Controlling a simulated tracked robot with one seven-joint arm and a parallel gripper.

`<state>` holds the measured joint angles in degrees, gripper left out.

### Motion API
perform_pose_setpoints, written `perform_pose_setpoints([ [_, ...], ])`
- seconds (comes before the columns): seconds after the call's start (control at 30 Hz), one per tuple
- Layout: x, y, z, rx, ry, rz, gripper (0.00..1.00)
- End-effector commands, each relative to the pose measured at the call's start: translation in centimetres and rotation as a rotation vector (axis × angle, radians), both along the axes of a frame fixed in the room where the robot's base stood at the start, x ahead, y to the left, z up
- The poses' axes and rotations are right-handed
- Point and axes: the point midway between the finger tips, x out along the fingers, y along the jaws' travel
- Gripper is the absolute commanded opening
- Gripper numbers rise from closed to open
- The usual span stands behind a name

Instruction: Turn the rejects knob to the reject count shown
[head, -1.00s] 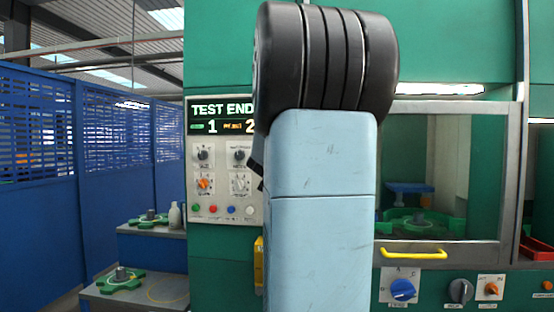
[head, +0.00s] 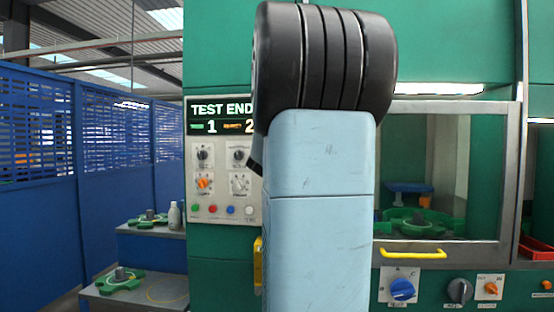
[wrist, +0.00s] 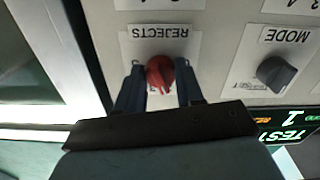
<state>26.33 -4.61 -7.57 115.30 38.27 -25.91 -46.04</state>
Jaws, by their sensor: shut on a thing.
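The rejects knob (wrist: 160,72) is red and sits under an upside-down REJECTS label in the wrist view. My gripper (wrist: 160,88) is shut on it, with one dark finger on each side. The scale around the knob is mostly covered, so its setting cannot be read. In the head view my arm hides the knob and my gripper. The display (head: 222,116) reads TEST END, with a green-tagged 1 and an orange-tagged 2 at the arm's edge. Anything further right on it is hidden.
A dark grey MODE knob (wrist: 277,72) is beside the rejects knob in the wrist view. In the head view, several knobs and coloured buttons fill the grey panel (head: 220,180). A window with a yellow handle (head: 413,253) is at right, above a blue knob (head: 402,290).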

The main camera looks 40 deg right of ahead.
Motion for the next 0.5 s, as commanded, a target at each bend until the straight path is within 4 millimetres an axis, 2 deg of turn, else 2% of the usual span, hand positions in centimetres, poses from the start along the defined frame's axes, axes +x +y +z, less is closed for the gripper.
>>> perform_pose_setpoints([
  [0.1, 0.16, 0.19, 0.15, -0.002, -0.001, 0.004, 0.06],
  [0.13, 0.16, 0.19, 0.15, -0.002, -0.001, 0.004, 0.40],
  [0.37, 0.09, 0.12, 0.09, -0.001, -0.002, 0.002, 0.62],
  [0.5, 0.07, 0.09, 0.06, 0.000, -0.001, 0.002, 0.62],
])
